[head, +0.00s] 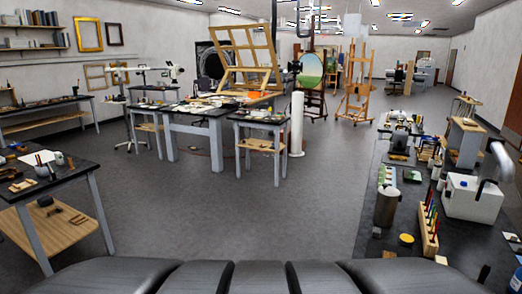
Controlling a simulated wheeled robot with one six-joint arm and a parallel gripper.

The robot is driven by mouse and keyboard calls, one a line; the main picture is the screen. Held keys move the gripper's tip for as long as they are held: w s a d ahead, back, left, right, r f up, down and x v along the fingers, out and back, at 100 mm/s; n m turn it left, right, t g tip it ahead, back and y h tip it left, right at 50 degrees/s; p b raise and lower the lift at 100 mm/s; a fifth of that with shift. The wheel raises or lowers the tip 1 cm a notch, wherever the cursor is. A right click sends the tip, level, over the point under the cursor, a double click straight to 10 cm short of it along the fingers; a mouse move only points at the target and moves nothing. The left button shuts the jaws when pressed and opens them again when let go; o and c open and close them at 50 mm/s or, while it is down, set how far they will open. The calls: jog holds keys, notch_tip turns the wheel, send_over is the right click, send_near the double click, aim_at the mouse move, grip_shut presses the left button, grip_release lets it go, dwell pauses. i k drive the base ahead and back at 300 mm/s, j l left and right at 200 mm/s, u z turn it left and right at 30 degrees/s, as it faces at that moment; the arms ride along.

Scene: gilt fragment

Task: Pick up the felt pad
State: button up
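I cannot make out the felt pad for certain in the head view. Small items lie on several dark-topped tables, too small to tell apart. The near left table (87,172) holds a white cup-like thing (58,158) and small brown pieces. The central work table (195,113) holds papers and small items, with a side table (260,117) at its right. My gripper is not in view.
Open grey floor (255,215) lies ahead. A long dark bench (375,240) at the right holds a metal canister (386,207), a white machine (472,198) and a wooden rack (429,235). Easels (358,85) and a white roll (297,122) stand farther back.

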aim_at(376, 231)
jog(key=l, duration=0.35)
jog(key=i+l, duration=1)
jog(key=i, duration=0.05)
